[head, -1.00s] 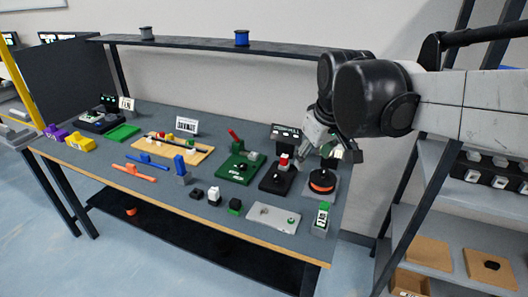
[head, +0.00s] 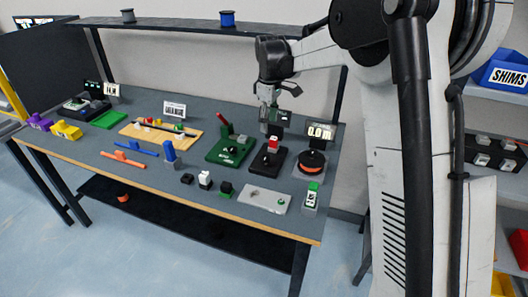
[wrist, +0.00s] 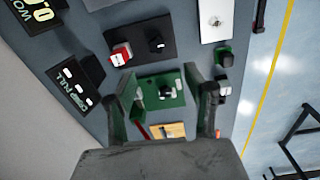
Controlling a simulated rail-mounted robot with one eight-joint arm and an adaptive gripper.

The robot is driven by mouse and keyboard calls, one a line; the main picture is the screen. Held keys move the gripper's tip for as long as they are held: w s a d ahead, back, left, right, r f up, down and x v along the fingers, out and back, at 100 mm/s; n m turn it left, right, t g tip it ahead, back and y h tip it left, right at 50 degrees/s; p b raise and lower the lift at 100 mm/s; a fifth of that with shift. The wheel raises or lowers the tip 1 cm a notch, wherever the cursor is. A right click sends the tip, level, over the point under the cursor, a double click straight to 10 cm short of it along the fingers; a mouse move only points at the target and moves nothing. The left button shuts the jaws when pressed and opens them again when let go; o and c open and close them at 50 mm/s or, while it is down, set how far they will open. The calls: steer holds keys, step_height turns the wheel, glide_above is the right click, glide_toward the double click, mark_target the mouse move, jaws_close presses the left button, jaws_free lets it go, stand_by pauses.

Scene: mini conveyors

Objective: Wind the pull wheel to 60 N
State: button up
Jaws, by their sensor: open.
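A black base (head: 255,168) with a red-topped block (head: 272,145) and a small dark knob stands at the right part of the bench. In the wrist view this base (wrist: 142,22) shows its red block (wrist: 120,55) and black knob (wrist: 157,43). A dark sign reading what looks like "CORD PULL" (wrist: 74,92) stands beside it. I cannot tell for sure which knob is the pull wheel. My gripper (head: 268,126) is above the back of the bench, behind the red block. In the wrist view my gripper (wrist: 168,92) is open and empty, with a green board (wrist: 176,78) beyond its fingers.
An orange spool (head: 312,160) and a display reading about 0.0 (head: 320,132) stand right of the black base. A green board with a red lever (head: 226,129) is to its left. A grey plate (head: 262,199) lies in front. A shelf (head: 190,27) runs above the bench.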

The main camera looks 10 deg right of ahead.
mark_target(266, 157)
steer(key=shift+n, duration=0.4)
steer(key=f, duration=0.5)
steer(key=w+f, duration=0.1)
steer(key=f, duration=0.5)
steer(key=w+f, duration=0.1)
steer(key=f, duration=0.4)
steer(key=shift+w+a+f, duration=0.1)
steer(key=shift+a+f, duration=0.05)
steer(key=shift+a, duration=0.1)
steer(key=c, duration=1.1)
steer(key=shift+c, duration=0.2)
